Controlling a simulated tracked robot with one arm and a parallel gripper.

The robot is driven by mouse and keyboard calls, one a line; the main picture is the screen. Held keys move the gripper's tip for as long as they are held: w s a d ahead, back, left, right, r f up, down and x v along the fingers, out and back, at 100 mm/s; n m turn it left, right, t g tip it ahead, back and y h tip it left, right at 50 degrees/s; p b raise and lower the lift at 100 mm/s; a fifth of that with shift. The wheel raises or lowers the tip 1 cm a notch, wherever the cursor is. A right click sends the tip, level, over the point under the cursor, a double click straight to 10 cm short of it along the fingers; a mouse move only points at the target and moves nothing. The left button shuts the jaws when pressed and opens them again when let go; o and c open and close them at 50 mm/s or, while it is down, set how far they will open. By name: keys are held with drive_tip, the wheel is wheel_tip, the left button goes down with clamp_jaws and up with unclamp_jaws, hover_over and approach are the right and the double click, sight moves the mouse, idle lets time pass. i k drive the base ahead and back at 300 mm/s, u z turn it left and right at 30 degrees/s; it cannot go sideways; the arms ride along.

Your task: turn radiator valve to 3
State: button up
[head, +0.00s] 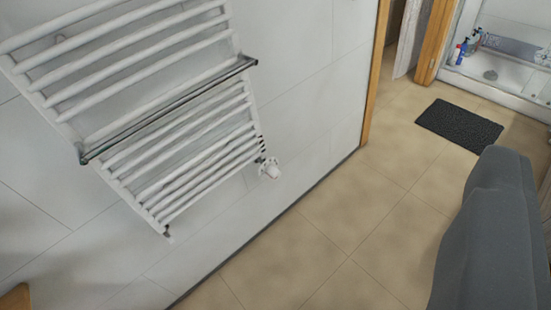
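A white radiator valve (269,169) sits at the lower right corner of the white towel radiator (187,168) on the tiled wall. It is small in the head view, and no numbers on it can be read. A dark metal rail (170,110) runs across the front of the radiator. I cannot make out my gripper's fingers anywhere in this view, and nothing is seen touching the valve.
The beige tiled floor (320,215) is clear beside the wall. A large grey rounded shape (487,240) fills the lower right. A wooden door frame (375,75), a dark mat (459,125) and a shower tray with bottles (470,45) lie beyond.

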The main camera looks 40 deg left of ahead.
sight(271, 170)
drive_tip(key=u, duration=0.35)
drive_tip(key=i, duration=1.3)
drive_tip(key=u, duration=0.4)
